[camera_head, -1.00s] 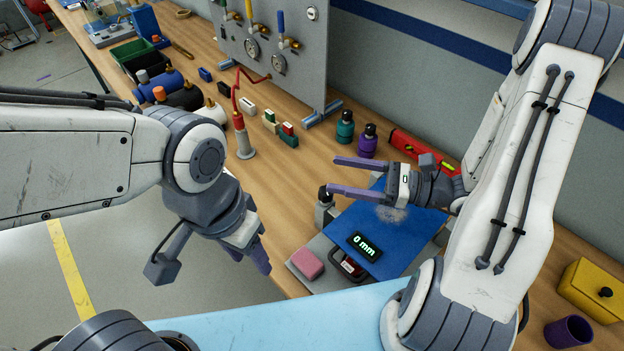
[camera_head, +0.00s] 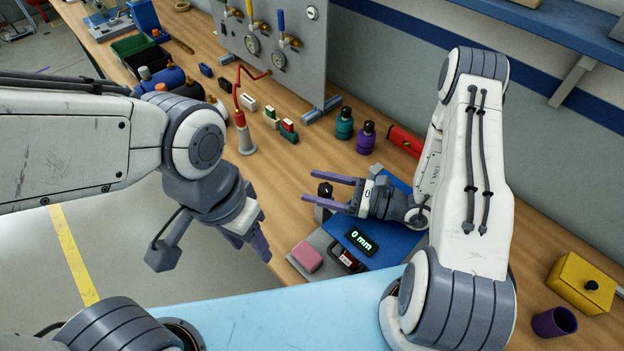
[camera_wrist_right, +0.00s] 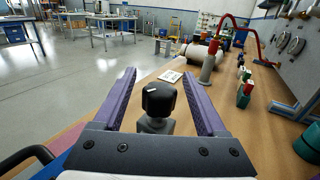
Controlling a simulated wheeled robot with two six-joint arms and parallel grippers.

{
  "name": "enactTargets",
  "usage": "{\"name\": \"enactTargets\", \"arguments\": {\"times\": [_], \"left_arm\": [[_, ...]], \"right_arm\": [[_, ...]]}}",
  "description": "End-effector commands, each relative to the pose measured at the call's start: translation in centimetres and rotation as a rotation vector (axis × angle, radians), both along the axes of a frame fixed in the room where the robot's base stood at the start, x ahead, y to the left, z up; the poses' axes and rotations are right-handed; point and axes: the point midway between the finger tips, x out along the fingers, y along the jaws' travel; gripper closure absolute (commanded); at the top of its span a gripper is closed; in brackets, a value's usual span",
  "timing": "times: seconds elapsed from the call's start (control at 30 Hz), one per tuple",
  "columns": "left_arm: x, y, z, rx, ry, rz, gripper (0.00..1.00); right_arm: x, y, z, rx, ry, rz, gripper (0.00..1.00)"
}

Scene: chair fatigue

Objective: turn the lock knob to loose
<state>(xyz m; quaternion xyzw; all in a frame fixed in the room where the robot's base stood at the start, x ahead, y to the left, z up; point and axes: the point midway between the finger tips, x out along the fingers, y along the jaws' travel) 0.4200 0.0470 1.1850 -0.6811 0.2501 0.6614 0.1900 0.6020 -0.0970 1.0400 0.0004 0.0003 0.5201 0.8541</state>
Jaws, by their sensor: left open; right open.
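The lock knob is a black rounded knob (camera_head: 325,189) on a grey post at the left end of the blue-topped device (camera_head: 398,240). In the right wrist view the black knob (camera_wrist_right: 159,98) stands upright with a small white mark on its top. My right gripper (camera_head: 305,184) is open, its two purple fingers one on each side of the knob. In the wrist view there is a gap on both sides. My left gripper (camera_head: 250,246) is open and empty, left of the device. The device's display (camera_head: 361,242) reads 0 mm.
A pink block (camera_head: 307,257) lies by the device's front left. Teal (camera_head: 344,124) and purple (camera_head: 366,138) bottles and a red level (camera_head: 405,141) stand behind. A red-and-grey stand (camera_head: 244,137) is further left. A yellow box (camera_head: 582,282) and purple cup (camera_head: 555,322) are at right.

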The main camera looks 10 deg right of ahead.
Motion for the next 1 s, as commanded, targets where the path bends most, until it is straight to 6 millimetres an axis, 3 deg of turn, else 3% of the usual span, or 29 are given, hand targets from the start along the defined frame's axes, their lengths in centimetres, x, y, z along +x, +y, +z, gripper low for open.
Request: {"name": "enactTargets", "arguments": {"times": [0.13,0.47,0.5,0.67,0.7,1.0], "left_arm": [[0.0,0.0,0.58,0.0,0.0,-0.001,0.5],[-0.01,0.01,0.57,0.0,0.0,-0.001,0.5],[-0.01,0.01,0.57,0.0,0.0,-0.001,0.5],[-0.01,0.01,0.58,0.0,0.0,-0.001,0.5],[-0.01,0.01,0.58,0.0,0.0,-0.001,0.5],[-0.01,0.0,0.34,0.0,0.0,-0.001,0.5]], "right_arm": [[0.53,1.13,0.08,0.0,0.0,0.002,0.26],[0.7,1.38,-0.03,0.0,-0.001,0.0,0.26],[0.7,1.38,-0.03,0.0,-0.001,0.0,0.33],[0.7,1.36,-0.01,0.0,-0.001,0.0,0.95],[0.69,1.36,-0.01,0.0,-0.001,0.0,1.0],[0.64,1.36,-0.03,0.0,-0.003,0.032,1.0]]}}
